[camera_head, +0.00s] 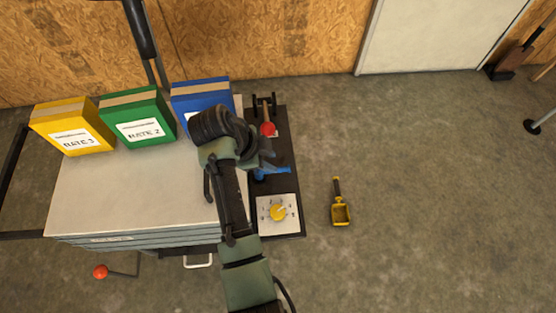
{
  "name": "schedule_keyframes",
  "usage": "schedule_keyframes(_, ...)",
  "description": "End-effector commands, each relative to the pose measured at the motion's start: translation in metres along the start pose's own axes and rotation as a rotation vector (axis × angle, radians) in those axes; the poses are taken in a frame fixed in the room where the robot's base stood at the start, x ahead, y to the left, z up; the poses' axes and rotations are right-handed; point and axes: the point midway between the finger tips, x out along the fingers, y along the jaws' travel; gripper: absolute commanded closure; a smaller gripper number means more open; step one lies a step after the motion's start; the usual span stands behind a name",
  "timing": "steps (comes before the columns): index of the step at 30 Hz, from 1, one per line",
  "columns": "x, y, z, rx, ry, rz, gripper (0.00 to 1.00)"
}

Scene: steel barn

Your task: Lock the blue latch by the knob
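The blue latch (272,172) sits on a dark panel (291,209) at the right side of the cabinet top. It lies between a red-knobbed lever and a white dial plate. Only part of the latch shows, because my arm covers its left portion. My gripper (268,160) is at the end of my green and black arm, beside or just above the latch. Its fingers are mostly hidden and dark, so I cannot tell whether they touch the latch or its knob. The latch's position is also unclear.
A red knob (268,129) on a lever stands behind the latch, and a yellow dial (278,212) is in front. Yellow (70,127), green (138,118) and blue (201,96) boxes stand on the cabinet (120,200).

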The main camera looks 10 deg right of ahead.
Motion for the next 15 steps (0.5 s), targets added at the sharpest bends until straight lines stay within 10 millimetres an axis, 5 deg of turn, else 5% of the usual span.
schedule_keyframes(6,-0.038,0.000,0.000,0.000,0.000,-0.001,0.68)
schedule_keyframes(15,-0.049,0.001,0.000,0.000,0.001,0.001,0.68)
